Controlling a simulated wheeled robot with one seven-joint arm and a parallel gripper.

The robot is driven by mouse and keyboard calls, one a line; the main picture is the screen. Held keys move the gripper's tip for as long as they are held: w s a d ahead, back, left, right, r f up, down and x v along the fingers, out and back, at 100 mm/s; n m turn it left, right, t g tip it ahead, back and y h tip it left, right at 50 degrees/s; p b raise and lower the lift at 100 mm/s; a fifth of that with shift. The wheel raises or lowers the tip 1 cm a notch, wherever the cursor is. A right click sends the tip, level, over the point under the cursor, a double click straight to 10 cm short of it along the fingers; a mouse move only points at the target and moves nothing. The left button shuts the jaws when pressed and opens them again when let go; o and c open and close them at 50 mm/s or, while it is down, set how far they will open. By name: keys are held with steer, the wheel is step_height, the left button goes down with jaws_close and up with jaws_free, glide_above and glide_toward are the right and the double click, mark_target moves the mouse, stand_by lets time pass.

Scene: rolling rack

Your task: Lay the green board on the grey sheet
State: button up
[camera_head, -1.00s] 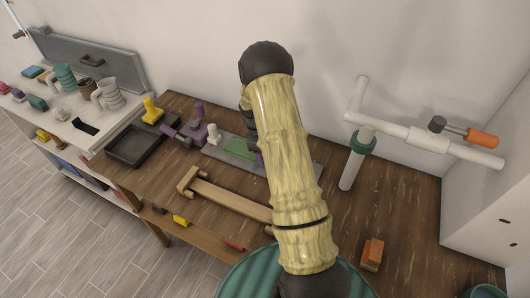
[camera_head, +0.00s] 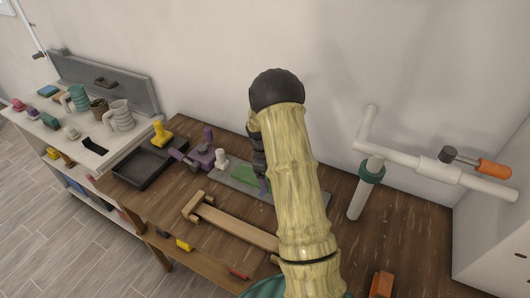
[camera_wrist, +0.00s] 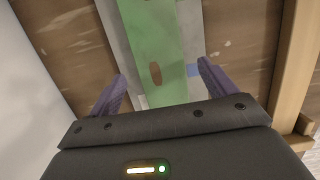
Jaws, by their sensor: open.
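The green board (camera_head: 243,172) appears to lie lengthwise over the grey sheet (camera_head: 246,188) on the wooden bench. In the wrist view the green board (camera_wrist: 152,35) runs up the middle, with strips of the grey sheet (camera_wrist: 193,25) showing on both sides. A brown peg or knob (camera_wrist: 155,73) stands on the board. My gripper (camera_wrist: 162,86) is open, its purple fingers apart on either side of the board's near end, with gaps to it. In the head view my arm hides most of my gripper; one purple finger (camera_head: 264,186) shows beside the board.
A wooden bar with a crosspiece (camera_head: 230,222) lies in front of the sheet. A purple tool (camera_head: 202,155), a white peg (camera_head: 221,158) and a black tray (camera_head: 150,166) stand left. A white pipe stand (camera_head: 365,190) rises right. An orange block (camera_head: 381,285) sits near the front.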

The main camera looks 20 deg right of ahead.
steer(key=b+v, duration=0.2)
steer(key=v, duration=1.3)
steer(key=shift+r, duration=0.1)
steer(key=s+a+m+t, duration=0.1)
steer(key=s+a+m, duration=0.1)
steer(key=s+a, duration=0.2)
steer(key=s+a+m+t+y, duration=0.1)
steer(key=s+a+m+t, duration=0.1)
steer(key=s, duration=0.8)
steer(key=s+a+m+t, duration=0.1)
steer(key=s+a+m, duration=0.2)
steer(key=s+a, duration=0.3)
steer(key=shift+s+a+f+m+t+y, duration=0.3)
steer(key=shift+s+a, duration=0.1)
steer(key=shift+s, duration=0.65)
steer(key=shift+w, duration=0.1)
steer(key=shift+a, duration=0.1)
